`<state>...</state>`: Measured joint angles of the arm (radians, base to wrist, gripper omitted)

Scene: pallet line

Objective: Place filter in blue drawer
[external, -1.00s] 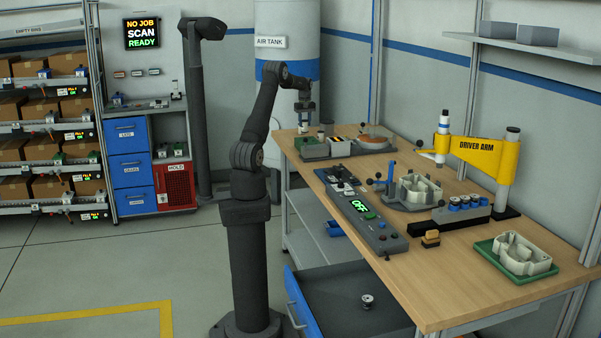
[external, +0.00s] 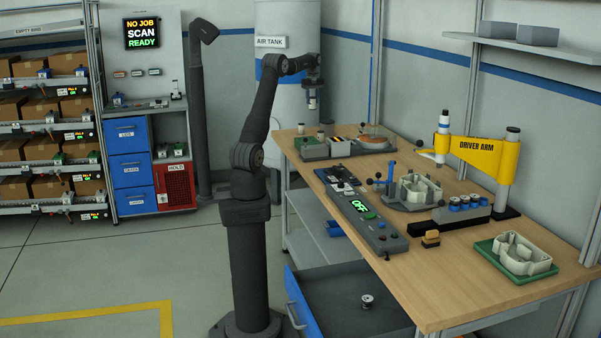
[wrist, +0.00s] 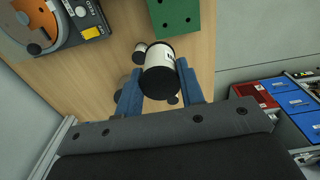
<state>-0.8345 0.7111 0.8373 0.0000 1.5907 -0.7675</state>
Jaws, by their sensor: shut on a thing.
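My gripper (external: 313,92) is raised above the far left end of the bench. It is shut on a white and black cylinder, likely the filter (external: 312,103). In the wrist view the filter (wrist: 159,68) sits between the blue fingers of my gripper (wrist: 160,85), its black end toward the camera. An open drawer with a blue front (external: 302,302) is under the near end of the bench, with a small metal spool-like part (external: 367,301) inside. Closed blue drawers (external: 131,168) are in the cabinet at left; blue drawers (wrist: 295,101) also show in the wrist view.
Small cylinders (external: 301,128) and a green block (external: 314,149) stand on the bench's far left end. A grey control panel (external: 366,219), a fixture (external: 412,194) and the yellow driver arm (external: 478,152) occupy the bench. The floor (external: 110,265) left of my base is clear.

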